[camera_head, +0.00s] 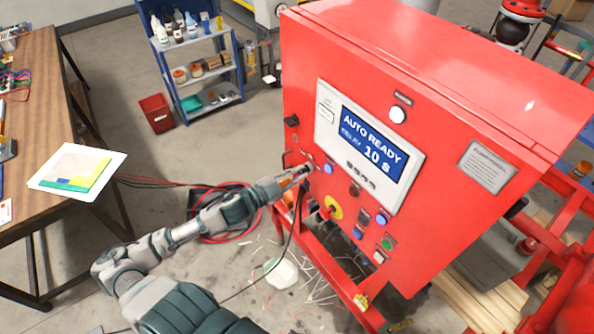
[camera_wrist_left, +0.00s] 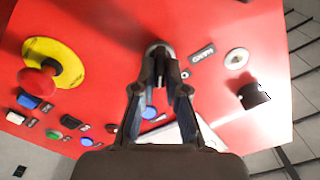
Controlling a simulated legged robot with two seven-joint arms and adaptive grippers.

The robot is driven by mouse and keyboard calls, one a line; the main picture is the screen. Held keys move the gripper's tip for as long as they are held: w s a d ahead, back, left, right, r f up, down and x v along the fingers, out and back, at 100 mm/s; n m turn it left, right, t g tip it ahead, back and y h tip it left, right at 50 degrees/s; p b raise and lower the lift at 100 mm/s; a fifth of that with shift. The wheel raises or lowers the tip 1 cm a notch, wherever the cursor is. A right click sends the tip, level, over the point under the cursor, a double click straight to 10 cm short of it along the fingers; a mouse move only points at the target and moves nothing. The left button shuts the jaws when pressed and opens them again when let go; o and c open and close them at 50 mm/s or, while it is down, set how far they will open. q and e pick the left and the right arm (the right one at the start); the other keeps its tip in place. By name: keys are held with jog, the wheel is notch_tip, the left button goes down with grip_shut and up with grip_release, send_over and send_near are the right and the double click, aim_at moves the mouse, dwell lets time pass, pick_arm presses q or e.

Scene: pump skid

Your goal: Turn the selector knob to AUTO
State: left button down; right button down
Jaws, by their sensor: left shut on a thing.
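The selector knob (camera_wrist_left: 159,49) is on the front of the red control cabinet (camera_head: 455,165). In the wrist view its rounded metallic end shows between my fingertips. My left gripper (camera_head: 304,170) reaches the cabinet's left part from the left and is shut on the knob; in the wrist view its two fingers (camera_wrist_left: 160,78) close around it. The fingers hide most of the knob, so its pointing direction cannot be told. The cabinet's display (camera_head: 371,143) reads "AUTO READY" and "10 s". My right gripper is not in view.
A yellow-ringed red emergency stop (camera_wrist_left: 40,82) and several push buttons sit near the knob. A black knob or latch (camera_wrist_left: 254,95) is on the other side. A wooden workbench (camera_head: 40,110) stands at left, a blue shelf cart (camera_head: 190,75) behind.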

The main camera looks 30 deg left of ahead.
pick_arm(q)
jog(key=shift+f+m, duration=0.15)
jog(key=shift+m, duration=0.85)
jog(key=shift+p, duration=0.3)
jog(key=c, duration=1.2)
grip_release()
jog(key=shift+s+a, duration=0.1)
jog(key=v, duration=1.1)
jog(key=shift+s+a, duration=0.2)
jog(key=shift+s, duration=0.15)
jog(key=shift+f, duration=0.1)
